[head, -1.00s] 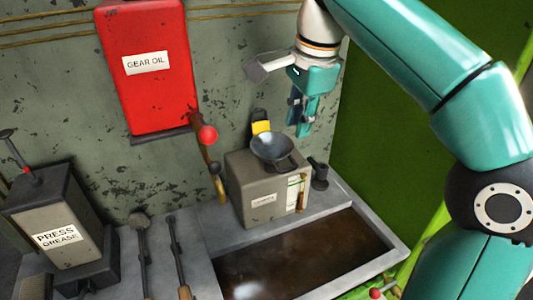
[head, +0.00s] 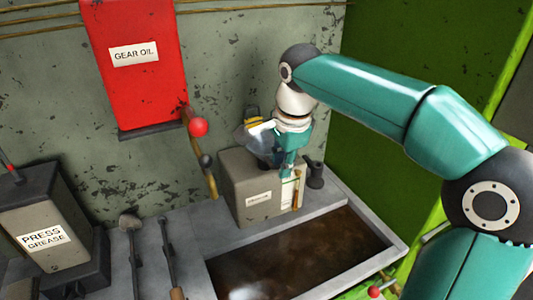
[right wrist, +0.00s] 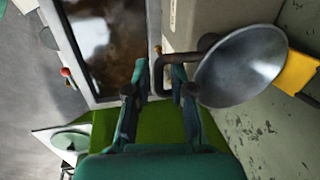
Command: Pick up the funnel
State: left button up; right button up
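The grey metal funnel (head: 256,140) sits on top of the beige box (head: 240,190), partly hidden behind my right gripper (head: 286,168). In the right wrist view the funnel's round bowl (right wrist: 243,65) lies right of the fingers, with a dark curved handle or spout reaching left from it. My right gripper (right wrist: 160,72) is open, fingers apart, with the end of that dark part between or just beyond the fingertips. I cannot tell whether they touch it. My left gripper is not in view.
A sunken tray of brown liquid (head: 300,255) lies in front of the box. A small dark pot (head: 315,174) stands right of it. A red gear oil tank (head: 135,85) hangs on the wall. A press grease can (head: 50,235) and long-handled tools (head: 168,250) are at left.

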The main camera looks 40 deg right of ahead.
jog(key=shift+w+f, duration=0.1)
jog(key=shift+f, duration=0.45)
grip_shut()
jog(key=shift+r, duration=0.1)
jog(key=shift+r, duration=0.15)
